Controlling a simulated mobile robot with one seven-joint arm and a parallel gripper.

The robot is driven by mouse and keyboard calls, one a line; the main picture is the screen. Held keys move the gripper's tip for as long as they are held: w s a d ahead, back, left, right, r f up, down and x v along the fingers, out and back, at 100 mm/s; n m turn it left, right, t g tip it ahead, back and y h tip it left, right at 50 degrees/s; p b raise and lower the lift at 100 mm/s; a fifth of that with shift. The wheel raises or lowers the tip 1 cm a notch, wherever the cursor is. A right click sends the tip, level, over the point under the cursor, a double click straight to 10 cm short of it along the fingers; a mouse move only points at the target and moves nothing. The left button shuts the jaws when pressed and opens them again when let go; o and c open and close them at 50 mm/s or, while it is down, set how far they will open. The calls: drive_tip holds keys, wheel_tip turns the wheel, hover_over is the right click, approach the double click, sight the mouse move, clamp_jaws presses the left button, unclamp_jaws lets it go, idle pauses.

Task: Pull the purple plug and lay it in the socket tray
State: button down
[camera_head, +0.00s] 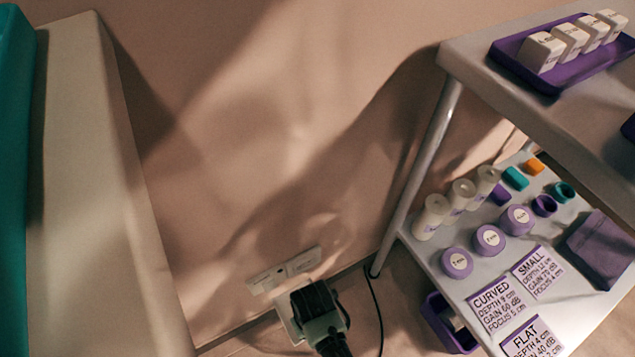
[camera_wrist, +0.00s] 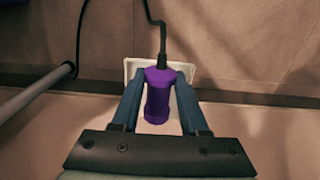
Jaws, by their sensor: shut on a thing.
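The purple plug (camera_wrist: 158,98) shows in the wrist view between the two fingers of my gripper (camera_wrist: 157,76), which is shut on it. A black cable (camera_wrist: 162,40) runs from its far end. A white rimmed tray (camera_wrist: 134,70) is behind the plug; it looks like the socket tray. I cannot tell whether the plug touches it. In the head view my gripper (camera_head: 318,302) is over the white tray (camera_head: 285,308), low by the wall, and hides the plug. A white wall socket plate (camera_head: 284,270) is just above the tray.
A cart stands at right; its leg (camera_head: 432,160) is near the sockets. Its lower shelf (camera_head: 430,262) holds bottles, lids and cards. A purple bin (camera_head: 437,318) is below. A pale panel (camera_head: 95,190) stands at left. A black cable (camera_head: 377,305) lies between tray and bin.

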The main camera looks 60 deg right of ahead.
drive_tip(key=shift+w+d+f+b, duration=0.35)
drive_tip(key=shift+w+b, duration=0.2)
drive_tip(key=shift+b, duration=0.1)
drive_tip(key=shift+w+d+f+b, duration=0.2)
drive_tip(key=shift+w+d+b, duration=0.15)
drive_tip(key=shift+w+b, duration=0.2)
drive_tip(key=shift+f+b, duration=0.55)
drive_tip(key=shift+f, duration=0.4)
drive_tip(key=shift+c, duration=1.7)
unclamp_jaws()
drive_tip(key=shift+r, duration=0.1)
wheel_tip(320, 180, up, 13)
drive_tip(key=p, duration=0.9)
drive_tip(key=shift+p, duration=0.3)
